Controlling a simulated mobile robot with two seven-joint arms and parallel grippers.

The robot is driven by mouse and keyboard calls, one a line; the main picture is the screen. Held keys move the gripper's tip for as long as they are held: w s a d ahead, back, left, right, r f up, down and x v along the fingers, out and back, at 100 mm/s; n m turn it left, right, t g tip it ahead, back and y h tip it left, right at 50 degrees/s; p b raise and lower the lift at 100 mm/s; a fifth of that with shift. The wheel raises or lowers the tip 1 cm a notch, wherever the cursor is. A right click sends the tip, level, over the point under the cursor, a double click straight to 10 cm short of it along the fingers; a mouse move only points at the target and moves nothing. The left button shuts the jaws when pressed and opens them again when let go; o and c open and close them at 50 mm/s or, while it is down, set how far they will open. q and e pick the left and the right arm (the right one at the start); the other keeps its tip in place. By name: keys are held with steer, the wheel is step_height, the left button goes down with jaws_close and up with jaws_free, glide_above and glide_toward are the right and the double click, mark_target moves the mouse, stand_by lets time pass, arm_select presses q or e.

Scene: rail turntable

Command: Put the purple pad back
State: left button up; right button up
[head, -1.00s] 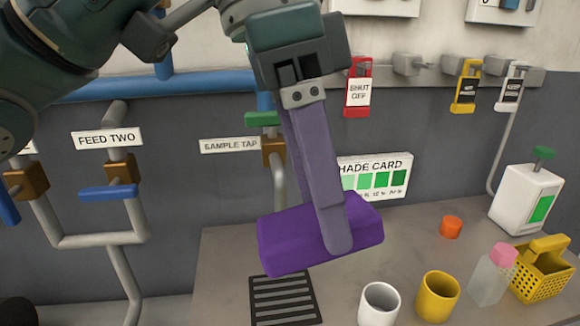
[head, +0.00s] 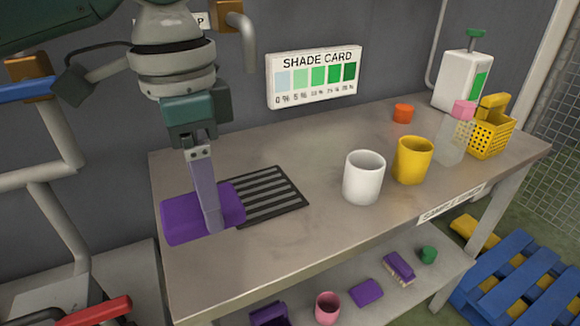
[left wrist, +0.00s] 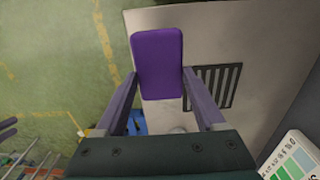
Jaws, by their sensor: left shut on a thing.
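The purple pad (head: 180,220) is a thick block with rounded edges. My left gripper (head: 213,226) points down and is shut on it, one finger on each side, as the left wrist view also shows (left wrist: 157,45). In the head view the pad is at the left end of the sample bench (head: 300,240) and overlaps the left edge of the dark slotted grate (head: 275,192). I cannot tell whether it touches the bench. A second, thinner purple pad (head: 366,292) lies on the lower shelf (head: 400,300). My right gripper is not in view.
A white cup (head: 363,178) and a yellow cup (head: 412,160) stand right of the grate. Behind them are an orange cap (head: 403,113), a clear bottle, a yellow basket (head: 490,138) and a white dispenser (head: 462,82). A purple brush (head: 398,267) and pink cup (head: 327,307) sit below.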

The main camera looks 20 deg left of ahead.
arm_select(q)
step_height(320, 180, down, 9)
steer(key=shift+r+b, duration=0.1)
steer(key=shift+b, duration=0.6)
steer(key=o, duration=1.2)
steer(key=shift+c, duration=0.2)
step_height(320, 180, up, 12)
steer(key=shift+f+p, duration=0.15)
steer(key=shift+p, duration=0.95)
steer(key=s+d+f+n+t+h, duration=0.1)
steer(key=s+d+f+t+h, duration=0.15)
steer(key=s+d+f, duration=0.6)
steer(key=s+a+n+t+y, duration=0.1)
steer(key=s+a+n+y, duration=0.1)
steer(key=s+a+n, duration=0.3)
steer(key=s+a, duration=0.1)
steer(key=s, duration=0.2)
steer(key=shift+r, duration=0.35)
